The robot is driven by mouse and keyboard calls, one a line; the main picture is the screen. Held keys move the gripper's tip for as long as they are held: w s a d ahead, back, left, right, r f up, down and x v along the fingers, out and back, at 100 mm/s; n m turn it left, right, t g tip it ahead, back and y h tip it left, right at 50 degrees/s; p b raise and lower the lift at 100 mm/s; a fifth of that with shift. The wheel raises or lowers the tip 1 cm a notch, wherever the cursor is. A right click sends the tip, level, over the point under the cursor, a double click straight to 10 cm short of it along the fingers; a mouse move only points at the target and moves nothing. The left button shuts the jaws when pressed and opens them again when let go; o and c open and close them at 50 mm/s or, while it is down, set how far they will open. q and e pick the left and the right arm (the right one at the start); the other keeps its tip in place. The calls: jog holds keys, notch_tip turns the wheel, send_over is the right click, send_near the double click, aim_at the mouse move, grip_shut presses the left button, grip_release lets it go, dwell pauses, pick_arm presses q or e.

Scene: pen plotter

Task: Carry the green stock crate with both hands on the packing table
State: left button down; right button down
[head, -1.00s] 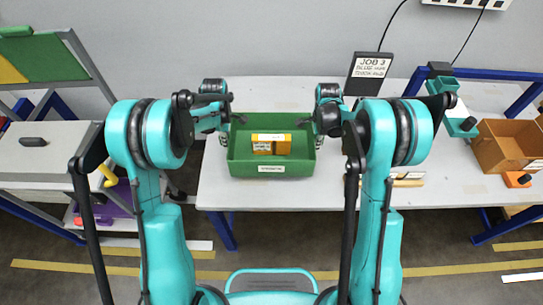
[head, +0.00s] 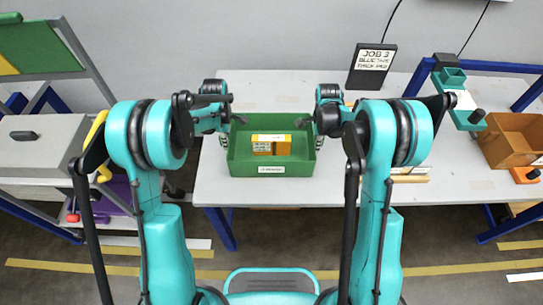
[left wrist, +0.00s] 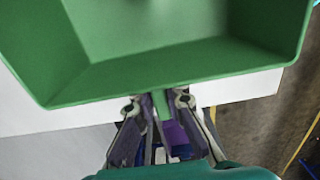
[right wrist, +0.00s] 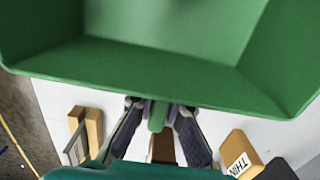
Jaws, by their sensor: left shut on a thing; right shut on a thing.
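The green stock crate (head: 243,164) is in the middle of the head view, over the packing table (head: 215,185), and looks level. A yellow-orange box (head: 271,145) lies inside it. My left gripper (head: 229,135) is shut on the crate's left side. In the left wrist view its fingers (left wrist: 158,108) pinch a green part below the crate's rim. My right gripper (head: 315,135) is shut on the right side, and its fingers (right wrist: 160,110) pinch a similar green part in the right wrist view. The crate's underside is hidden, so I cannot tell its height over the table.
A dark "JOB 3" sign (head: 371,64) stands behind the crate to the right. A brown bin (head: 513,142) and a teal device (head: 463,107) are at far right. A grey case (head: 32,145) is on the left bench. The tabletop left of the crate is clear.

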pick_arm(q)
jog(key=c, duration=1.9)
grip_release()
jog(key=shift+f, duration=0.3)
jog(key=shift+c, duration=0.2)
pick_arm(e)
jog(key=c, duration=1.9)
grip_release()
jog(key=shift+f, duration=0.3)
jog(key=shift+c, duration=0.2)
pick_arm(q)
jog(key=o, duration=0.4)
jog(key=shift+r, duration=0.1)
jog(key=shift+c, duration=0.2)
pick_arm(e)
jog(key=o, duration=0.4)
jog(key=shift+r, duration=0.1)
jog(key=shift+c, duration=0.2)
pick_arm(q)
notch_tip(320, 180, up, 12)
jog(key=shift+f, duration=0.2)
jog(key=shift+r, duration=0.2)
pick_arm(e)
jog(key=shift+r, duration=0.2)
notch_tip(320, 180, up, 12)
jog(key=shift+f, duration=0.15)
pick_arm(q)
jog(key=shift+r, duration=0.1)
